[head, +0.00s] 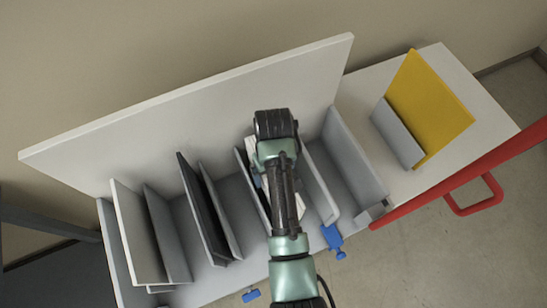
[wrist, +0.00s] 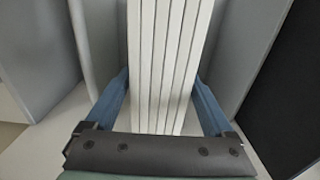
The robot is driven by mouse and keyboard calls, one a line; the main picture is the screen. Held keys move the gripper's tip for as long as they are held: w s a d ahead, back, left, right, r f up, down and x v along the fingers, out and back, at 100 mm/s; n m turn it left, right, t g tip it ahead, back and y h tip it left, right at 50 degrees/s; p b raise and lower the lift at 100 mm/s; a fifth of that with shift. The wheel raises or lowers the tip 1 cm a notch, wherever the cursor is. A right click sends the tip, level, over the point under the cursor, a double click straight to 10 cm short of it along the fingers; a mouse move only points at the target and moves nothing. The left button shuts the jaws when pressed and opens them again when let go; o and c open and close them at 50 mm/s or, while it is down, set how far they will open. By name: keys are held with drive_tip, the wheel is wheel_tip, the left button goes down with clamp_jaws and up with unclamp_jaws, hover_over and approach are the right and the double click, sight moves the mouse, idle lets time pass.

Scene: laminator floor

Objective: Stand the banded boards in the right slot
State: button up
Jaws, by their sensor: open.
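The banded boards (wrist: 165,60) show in the wrist view as a bundle of several white boards standing on edge side by side; I cannot make out a band. My gripper (wrist: 160,85) is open, with one blue finger on each side of the bundle; I cannot tell whether they touch it. In the head view my arm hides the fingers and most of the bundle; a white strip of the boards (head: 299,206) shows beside it. The bundle stands in a slot of the grey rack (head: 366,166). The rack's rightmost slot (head: 338,180) looks empty.
A pale panel (head: 137,235) and a black panel (head: 203,215) stand in slots to the left. Blue clamps (head: 333,238) sit at the rack's front edge. A yellow board (head: 430,105) leans by a grey bracket at right. A red rail (head: 450,180) runs along the right front.

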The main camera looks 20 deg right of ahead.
wheel_tip(320, 180, up, 8)
drive_tip(key=shift+r, duration=0.1)
idle(0.7)
